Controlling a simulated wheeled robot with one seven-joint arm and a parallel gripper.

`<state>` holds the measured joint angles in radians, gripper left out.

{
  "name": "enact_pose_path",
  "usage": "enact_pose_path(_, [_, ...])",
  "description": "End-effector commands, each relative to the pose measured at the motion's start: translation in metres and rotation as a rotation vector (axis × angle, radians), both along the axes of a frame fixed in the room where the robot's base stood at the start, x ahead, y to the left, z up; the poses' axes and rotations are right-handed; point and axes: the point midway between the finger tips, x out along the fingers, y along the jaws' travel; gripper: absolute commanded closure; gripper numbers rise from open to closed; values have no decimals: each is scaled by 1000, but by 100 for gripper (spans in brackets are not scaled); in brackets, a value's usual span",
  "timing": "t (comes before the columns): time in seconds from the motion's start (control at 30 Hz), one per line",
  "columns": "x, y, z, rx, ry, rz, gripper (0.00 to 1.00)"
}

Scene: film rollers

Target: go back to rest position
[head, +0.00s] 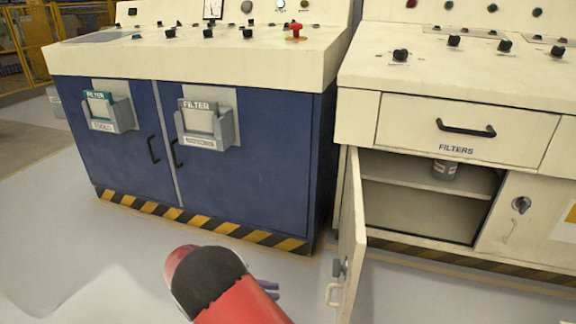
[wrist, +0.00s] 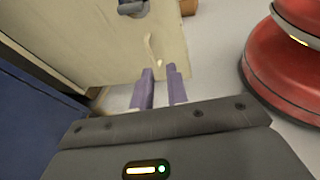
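My red arm reaches in from the bottom of the head view. My gripper (head: 270,289) shows beside it as two small grey-purple fingers, partly hidden by the arm. In the wrist view my gripper (wrist: 160,86) has its two fingers apart with a narrow gap and nothing between them. The cream cabinet door (head: 352,240) stands open to the right of my gripper. Its light handle (head: 334,294) also shows beyond the fingertips in the wrist view (wrist: 153,50), apart from them.
The open cabinet holds a shelf (head: 400,172) with a grey canister (head: 445,169) on it. A closed drawer (head: 460,130) marked FILTERS is above. A blue cabinet (head: 265,150) with two filter holders stands at left. The floor (head: 110,265) at front left is clear.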

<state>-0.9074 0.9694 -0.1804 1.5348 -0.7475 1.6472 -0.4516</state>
Motion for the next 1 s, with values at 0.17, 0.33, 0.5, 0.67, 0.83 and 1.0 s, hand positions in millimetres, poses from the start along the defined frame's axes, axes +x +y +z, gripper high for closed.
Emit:
enact_pose_path(0.17, [-1, -37, 54, 186, -64, -135, 84])
enact_pose_path(0.33, [-17, -85, 115, 432, -180, -315, 84])
enact_pose_path(0.5, [-44, -126, 170, 667, -333, -491, 84])
enact_pose_path(0.67, [-79, -157, 214, 872, -503, -647, 84])
enact_pose_path(0.83, [-119, -182, 254, 1073, -712, -797, 84])
enact_pose_path(1.0, [-159, -197, 283, 1250, -941, -926, 84])
